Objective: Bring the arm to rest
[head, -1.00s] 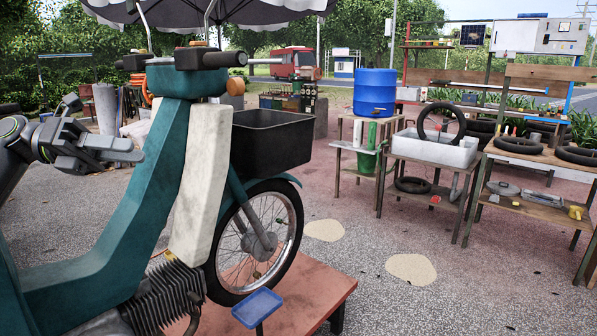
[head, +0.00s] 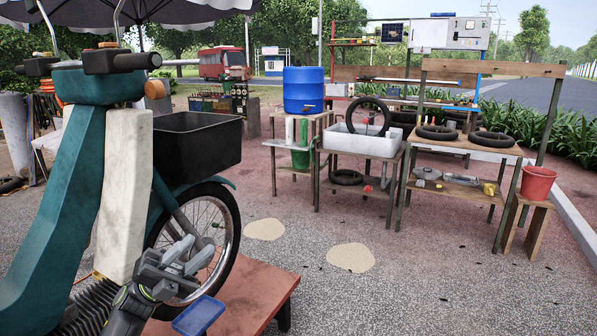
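My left gripper (head: 196,249) is in the lower left of the head view, in front of the motorbike's front wheel. Its two grey fingers point up and right with a gap between them, and I see nothing held there. Part of my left arm (head: 130,308) shows below it, coming from the bottom edge. My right arm and gripper are not in view.
The teal motorbike (head: 88,180) with a black front crate (head: 195,148) stands close on the left, by a red-brown platform (head: 255,290). A blue tray (head: 199,316) is just below the gripper.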

